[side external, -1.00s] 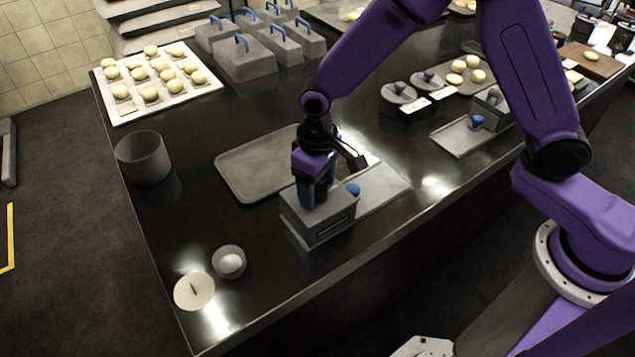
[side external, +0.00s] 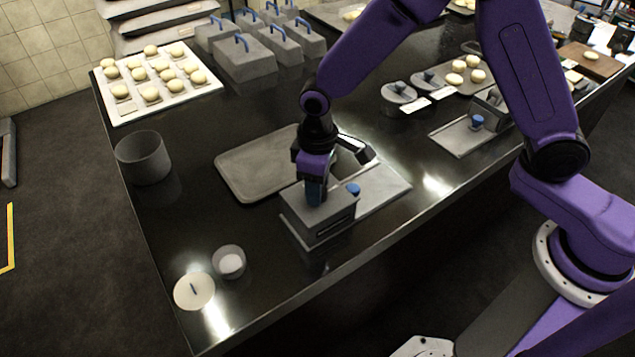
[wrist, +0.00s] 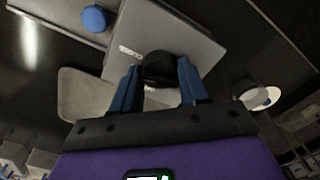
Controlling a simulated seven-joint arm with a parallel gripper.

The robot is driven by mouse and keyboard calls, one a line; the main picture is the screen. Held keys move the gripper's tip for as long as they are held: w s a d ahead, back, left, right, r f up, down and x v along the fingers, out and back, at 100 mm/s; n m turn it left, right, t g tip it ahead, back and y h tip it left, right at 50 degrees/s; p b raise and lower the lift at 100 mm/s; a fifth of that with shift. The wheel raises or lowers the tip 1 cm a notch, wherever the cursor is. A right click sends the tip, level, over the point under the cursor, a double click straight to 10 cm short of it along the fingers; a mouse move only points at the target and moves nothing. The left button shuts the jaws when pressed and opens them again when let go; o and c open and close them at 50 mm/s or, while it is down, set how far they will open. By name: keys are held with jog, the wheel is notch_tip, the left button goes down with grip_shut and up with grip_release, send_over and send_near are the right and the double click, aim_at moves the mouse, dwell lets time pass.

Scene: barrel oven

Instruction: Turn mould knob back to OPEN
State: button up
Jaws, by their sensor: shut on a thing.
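The grey mould box (side external: 325,221) stands near the front of the dark counter. It also shows in the wrist view (wrist: 190,35). A dark round knob (wrist: 161,68) on its top sits between the two blue fingers of my gripper (wrist: 160,75), which is shut on it. In the side view my gripper (side external: 316,196) points down onto the box top and hides the knob there. A small pale marking (wrist: 130,52) lies on the box top beside the knob; I cannot read it. The knob's exact turn angle cannot be told.
A blue knob (side external: 353,189) stands on the grey plate (side external: 389,192) right of the box. A flat grey tray (side external: 240,178) lies behind. A small bowl (side external: 229,262), a white disc (side external: 194,291) and a grey pot (side external: 143,158) stand to the left, with bare counter between.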

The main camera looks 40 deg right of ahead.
jog(key=n, duration=1.1)
jog(key=shift+n, duration=2)
jog(key=o, duration=1.1)
notch_tip(320, 180, up, 18)
jog(key=shift+f, duration=0.25)
